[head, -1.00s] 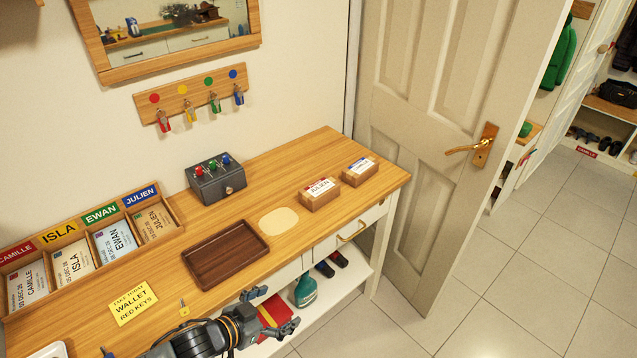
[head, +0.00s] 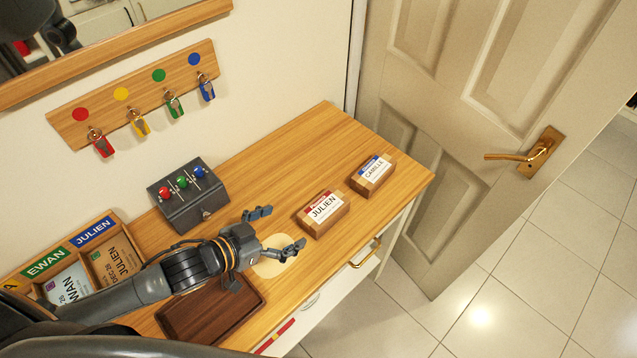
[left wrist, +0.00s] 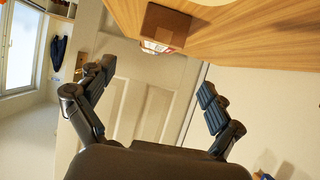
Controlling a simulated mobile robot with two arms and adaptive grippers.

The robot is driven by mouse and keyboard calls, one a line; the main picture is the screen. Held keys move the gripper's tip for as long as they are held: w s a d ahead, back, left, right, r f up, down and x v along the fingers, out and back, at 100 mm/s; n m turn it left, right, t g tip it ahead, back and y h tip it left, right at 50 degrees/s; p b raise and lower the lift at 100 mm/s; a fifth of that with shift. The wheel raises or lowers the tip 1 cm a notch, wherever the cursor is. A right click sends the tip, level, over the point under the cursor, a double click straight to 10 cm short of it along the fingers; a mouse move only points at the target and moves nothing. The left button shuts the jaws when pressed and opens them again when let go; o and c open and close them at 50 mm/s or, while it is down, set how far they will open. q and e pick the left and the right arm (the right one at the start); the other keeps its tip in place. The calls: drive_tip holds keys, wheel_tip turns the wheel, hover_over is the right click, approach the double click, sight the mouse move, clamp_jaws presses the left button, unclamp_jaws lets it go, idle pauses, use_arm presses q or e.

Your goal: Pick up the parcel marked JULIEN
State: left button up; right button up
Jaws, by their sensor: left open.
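The parcel marked JULIEN (head: 323,212) is a small brown box with a white and red label. It sits on the wooden cabinet top. A second brown parcel marked CAMILLE (head: 372,174), with a blue-edged label, stands just behind it to the right. My left gripper (head: 280,230) is open and empty, a little left of the JULIEN parcel, its fingers spread towards it and apart from it. In the left wrist view a brown parcel (left wrist: 167,25) shows beyond the open fingers; its label is too oblique to read. My right gripper is not in view.
A dark wooden tray (head: 212,310) lies below my left arm. A grey box with coloured switches (head: 188,194) stands near the wall. A name-labelled sorter (head: 118,232) is at the left. A panelled door (head: 480,120) stands right of the cabinet.

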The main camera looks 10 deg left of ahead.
sight(321, 210)
use_arm(q)
drive_tip(key=x, duration=0.5)
drive_tip(key=shift+d+r+p, duration=0.2)
drive_tip(key=shift+r+p, duration=0.2)
drive_tip(key=x, duration=0.3)
drive_tip(key=shift+a+f, duration=0.1)
drive_tip(key=shift+a, duration=0.05)
drive_tip(key=shift+w+f, duration=0.2)
drive_tip(key=shift+w, duration=0.1)
drive_tip(key=shift+w+d+f+p, duration=0.1)
drive_tip(key=shift+w+d+p, duration=0.15)
drive_tip(key=shift+d+p, duration=0.15)
drive_tip(key=x, duration=0.3)
drive_tip(key=shift+w+f+p, duration=0.15)
drive_tip(key=shift+f+p, duration=0.1)
drive_tip(key=shift+p, duration=0.15)
drive_tip(key=shift+w+d+f, duration=0.25)
drive_tip(key=shift+w, duration=0.05)
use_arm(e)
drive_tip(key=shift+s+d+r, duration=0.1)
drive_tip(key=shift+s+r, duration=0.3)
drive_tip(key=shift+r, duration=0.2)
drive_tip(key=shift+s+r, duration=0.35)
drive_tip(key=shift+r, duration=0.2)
